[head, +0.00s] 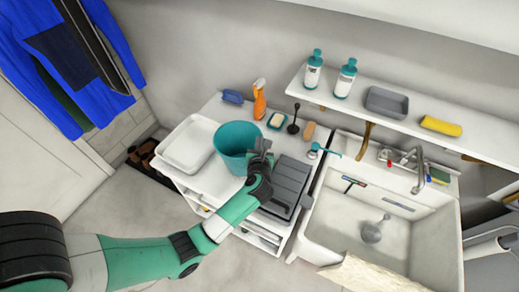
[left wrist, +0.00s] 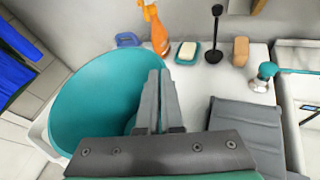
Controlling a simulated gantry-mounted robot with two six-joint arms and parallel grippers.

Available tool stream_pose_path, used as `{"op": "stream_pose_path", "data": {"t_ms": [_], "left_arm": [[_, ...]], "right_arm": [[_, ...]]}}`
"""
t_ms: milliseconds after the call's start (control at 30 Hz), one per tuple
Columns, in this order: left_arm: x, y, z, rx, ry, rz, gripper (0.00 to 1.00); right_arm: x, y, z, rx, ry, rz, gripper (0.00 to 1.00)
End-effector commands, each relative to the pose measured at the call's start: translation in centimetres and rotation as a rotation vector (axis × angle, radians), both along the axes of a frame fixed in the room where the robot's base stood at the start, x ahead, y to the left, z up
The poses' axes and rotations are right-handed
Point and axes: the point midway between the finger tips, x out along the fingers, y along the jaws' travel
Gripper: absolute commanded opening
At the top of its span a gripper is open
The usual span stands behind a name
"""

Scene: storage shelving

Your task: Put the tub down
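The teal tub (head: 236,142) is at the white cart's top (head: 213,180), between a white tray and a grey case. It also shows large in the left wrist view (left wrist: 85,110), open side up and empty as far as I see. My left gripper (head: 262,160) is at the tub's right side, its fingers (left wrist: 157,95) close together on the rim and wall. The fingers hide part of that rim. I cannot tell whether the tub's base touches the cart top. My right gripper is not in view.
A white tray (head: 186,143) stands left of the tub, a grey ridged case (head: 288,188) right. Behind are an orange spray bottle (head: 259,100), a soap dish (head: 277,120), a black-handled tool (head: 294,120) and a blue brush (head: 232,97). A sink (head: 400,235) lies right.

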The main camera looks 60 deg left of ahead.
Motion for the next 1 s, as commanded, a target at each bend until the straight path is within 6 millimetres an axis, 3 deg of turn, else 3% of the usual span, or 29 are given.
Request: {"op": "stream_pose_path", "data": {"t_ms": [133, 333, 733, 900, 1000], "left_arm": [[0.2, 0.3, -0.5, 0.002, 0.001, -0.001, 0.00], [0.3, 0.5, -3.6, 0.001, 0.004, -0.002, 0.00], [0.3, 0.4, -4.1, 0.001, 0.001, -0.002, 0.00], [0.3, 0.4, -4.0, 0.001, 0.001, -0.002, 0.32], [0.3, 0.4, -4.0, 0.000, 0.001, -0.001, 0.33]], "right_arm": [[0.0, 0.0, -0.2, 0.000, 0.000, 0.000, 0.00], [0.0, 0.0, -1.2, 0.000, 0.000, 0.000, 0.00], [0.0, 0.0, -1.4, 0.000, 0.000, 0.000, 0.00], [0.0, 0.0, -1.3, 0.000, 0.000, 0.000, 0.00], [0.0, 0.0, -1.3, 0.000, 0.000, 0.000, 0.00]]}}
